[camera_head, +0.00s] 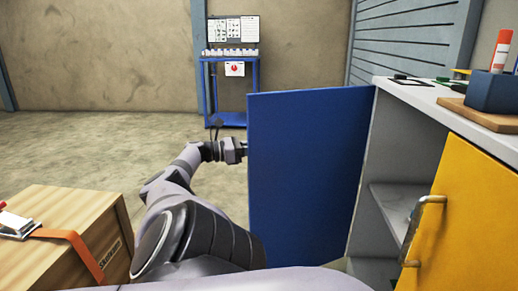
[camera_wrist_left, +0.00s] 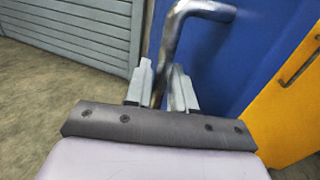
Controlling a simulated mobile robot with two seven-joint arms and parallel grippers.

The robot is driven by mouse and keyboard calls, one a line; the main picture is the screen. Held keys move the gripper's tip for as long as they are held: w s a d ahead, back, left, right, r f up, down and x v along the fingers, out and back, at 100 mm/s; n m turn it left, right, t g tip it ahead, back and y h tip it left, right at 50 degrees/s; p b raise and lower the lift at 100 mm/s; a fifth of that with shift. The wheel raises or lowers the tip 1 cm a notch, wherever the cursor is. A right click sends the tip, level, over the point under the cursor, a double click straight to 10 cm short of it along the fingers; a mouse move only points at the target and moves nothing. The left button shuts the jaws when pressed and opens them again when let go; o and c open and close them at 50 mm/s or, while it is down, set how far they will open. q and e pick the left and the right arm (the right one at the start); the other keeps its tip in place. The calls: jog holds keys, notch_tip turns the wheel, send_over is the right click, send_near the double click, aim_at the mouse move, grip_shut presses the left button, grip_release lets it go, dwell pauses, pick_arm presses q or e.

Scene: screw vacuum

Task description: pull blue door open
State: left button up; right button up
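The blue door (camera_head: 308,165) stands swung out wide from the grey cabinet (camera_head: 397,210), and the open shelf space shows beside it. The door also fills much of the left wrist view (camera_wrist_left: 215,50). Its metal handle (camera_wrist_left: 170,40) runs down between the fingers of my left gripper (camera_wrist_left: 161,85), which look closed around it. In the head view my left gripper (camera_head: 244,149) is at the door's outer edge, its fingertips mostly hidden behind the door. My right gripper is not in view.
A closed yellow door (camera_head: 470,215) with a metal handle (camera_head: 415,230) is right of the opening. A wooden crate (camera_head: 75,230) stands at lower left, near my left arm. A blue cart (camera_head: 230,85) is at the back wall. Bare floor lies left of the door.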

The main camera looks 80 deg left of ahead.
pick_arm(q)
jog(key=shift+o, duration=0.3)
jog(key=s, duration=0.7)
jog(key=shift+d+p, duration=0.15)
jog(key=shift+p, duration=0.2)
